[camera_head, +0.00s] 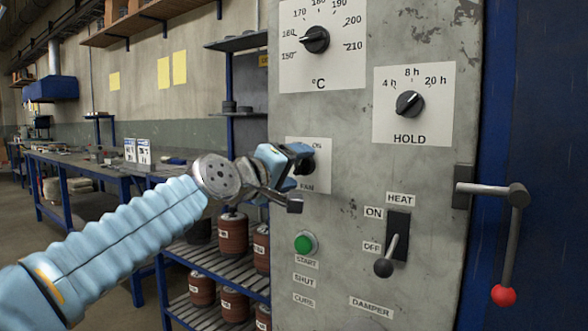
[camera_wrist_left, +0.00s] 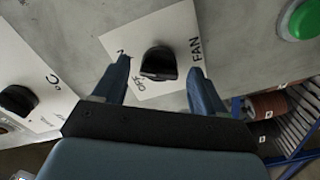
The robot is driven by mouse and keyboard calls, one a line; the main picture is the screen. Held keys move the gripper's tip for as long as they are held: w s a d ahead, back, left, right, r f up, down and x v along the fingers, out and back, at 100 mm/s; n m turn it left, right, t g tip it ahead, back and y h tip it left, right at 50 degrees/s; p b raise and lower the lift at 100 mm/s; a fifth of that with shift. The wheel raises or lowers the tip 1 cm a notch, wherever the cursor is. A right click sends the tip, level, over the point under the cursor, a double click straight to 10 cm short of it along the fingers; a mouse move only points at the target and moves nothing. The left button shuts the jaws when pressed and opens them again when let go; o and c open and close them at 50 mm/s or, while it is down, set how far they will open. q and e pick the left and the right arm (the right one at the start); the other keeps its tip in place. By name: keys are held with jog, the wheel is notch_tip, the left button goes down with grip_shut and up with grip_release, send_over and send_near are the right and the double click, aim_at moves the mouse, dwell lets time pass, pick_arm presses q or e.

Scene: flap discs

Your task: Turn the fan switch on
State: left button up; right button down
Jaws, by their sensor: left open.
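The fan switch is a black rotary knob (camera_wrist_left: 158,62) on a white plate (camera_wrist_left: 178,22) marked OFF and FAN in the left wrist view. In the head view the knob (camera_head: 309,164) is partly covered by my left gripper (camera_head: 298,178), and the plate (camera_head: 322,148) shows ON above and FAN below. My left gripper (camera_wrist_left: 157,75) is open in the left wrist view, with one finger on each side of the knob. A gap shows between fingers and knob there; contact is not visible. Which mark the knob points to is unclear. My right gripper is out of view.
On the same grey panel are a temperature dial (camera_head: 316,39), a hold dial (camera_head: 409,103), a green start button (camera_head: 305,243) and a heat lever (camera_head: 384,266) pointing down near OFF. A red-tipped handle (camera_head: 505,294) is at right. Shelves with discs (camera_head: 233,232) stand left.

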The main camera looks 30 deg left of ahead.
pick_arm(q)
jog(key=shift+s, duration=0.4)
jog(key=s+a+b, duration=0.1)
jog(key=s+b, duration=0.1)
jog(key=s, duration=1.1)
